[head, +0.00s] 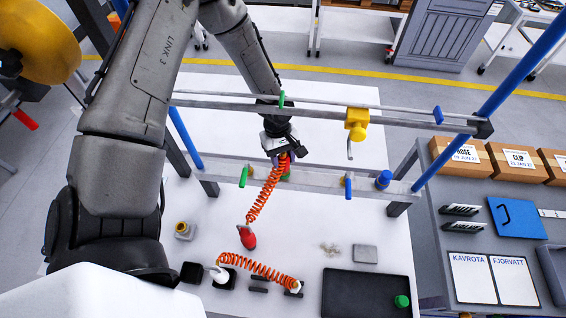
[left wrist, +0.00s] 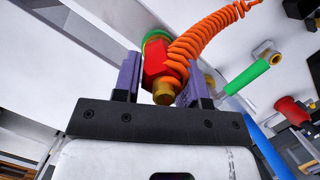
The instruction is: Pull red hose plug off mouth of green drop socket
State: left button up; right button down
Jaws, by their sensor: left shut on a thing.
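The red hose plug (left wrist: 157,62) has a brass end and an orange coiled hose beside it. My left gripper (left wrist: 160,84) is shut on this plug, with one purple finger on each side. In the head view, my left gripper (head: 281,158) is at the lower rail, and the plug is mostly hidden there. The green drop socket (left wrist: 156,37) shows as a green rim right behind the plug; I see no clear gap between them. It also shows in the head view (head: 286,177), just below the gripper. My right gripper is not in view.
The orange hose (head: 266,192) hangs down to a red fitting (head: 248,238) on the white table. A green fitting (head: 243,177) and blue fitting (head: 348,187) hang on the lower rail. A yellow valve (head: 356,122) sits on the upper rail. A black tray (head: 350,290) lies front right.

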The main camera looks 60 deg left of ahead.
pick_arm(q)
jog(key=shift+c, duration=0.9)
jog(key=shift+r, duration=0.15)
jog(key=shift+r, duration=0.15)
jog(key=shift+r+p, duration=0.7)
jog(key=shift+r, duration=0.05)
jog(key=shift+r, duration=0.2)
jog(key=shift+r, duration=0.1)
jog(key=shift+r+p, duration=0.1)
jog(key=shift+p, duration=0.25)
